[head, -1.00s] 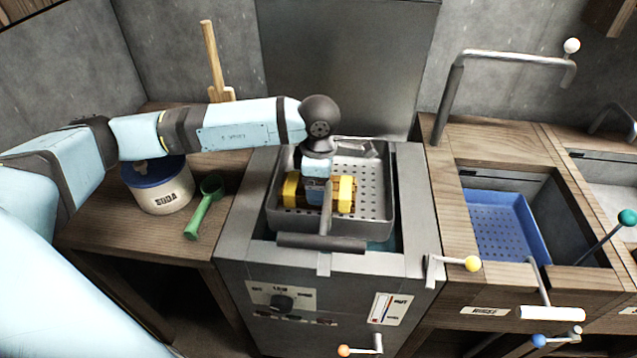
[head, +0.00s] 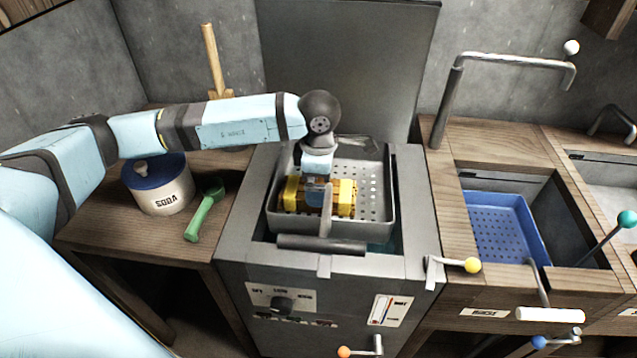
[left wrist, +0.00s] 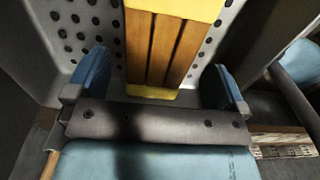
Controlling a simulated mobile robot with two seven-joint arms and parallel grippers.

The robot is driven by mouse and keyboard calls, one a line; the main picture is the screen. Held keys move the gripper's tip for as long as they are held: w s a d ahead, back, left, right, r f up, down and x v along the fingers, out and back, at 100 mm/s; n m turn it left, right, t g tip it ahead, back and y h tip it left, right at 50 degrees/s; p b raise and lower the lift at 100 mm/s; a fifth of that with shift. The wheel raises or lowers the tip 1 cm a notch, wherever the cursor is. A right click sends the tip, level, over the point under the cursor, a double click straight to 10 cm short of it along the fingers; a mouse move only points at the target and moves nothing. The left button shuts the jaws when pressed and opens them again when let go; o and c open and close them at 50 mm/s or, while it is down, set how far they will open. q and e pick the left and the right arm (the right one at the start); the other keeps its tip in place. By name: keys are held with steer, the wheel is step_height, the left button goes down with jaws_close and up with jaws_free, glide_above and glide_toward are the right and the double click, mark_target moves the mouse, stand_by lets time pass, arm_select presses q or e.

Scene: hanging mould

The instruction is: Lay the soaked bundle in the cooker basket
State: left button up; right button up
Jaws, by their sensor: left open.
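The bundle (head: 340,197), brown sticks with two yellow bands, lies crosswise inside the grey perforated cooker basket (head: 375,215). The basket sits in the grey metal cooker (head: 262,215), its dark handle bar at the front. My left gripper (head: 317,192) is over the middle of the bundle, pointing down. In the left wrist view its blue fingers (left wrist: 157,82) stand wide apart, and the bundle (left wrist: 168,50) shows beyond and between them, with no finger pressed on it. The holed basket floor shows on both sides. My right gripper is out of view.
A blue perforated basket (head: 505,230) sits in a basin at right. A bent metal pipe (head: 500,58) rises behind it. Levers with coloured knobs stick out in front.

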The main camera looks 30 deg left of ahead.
arm_select(q)
step_height(320, 180, up, 10)
steer(key=shift+r+p, duration=0.2)
steer(key=shift+p, duration=0.2)
stand_by(0.3)
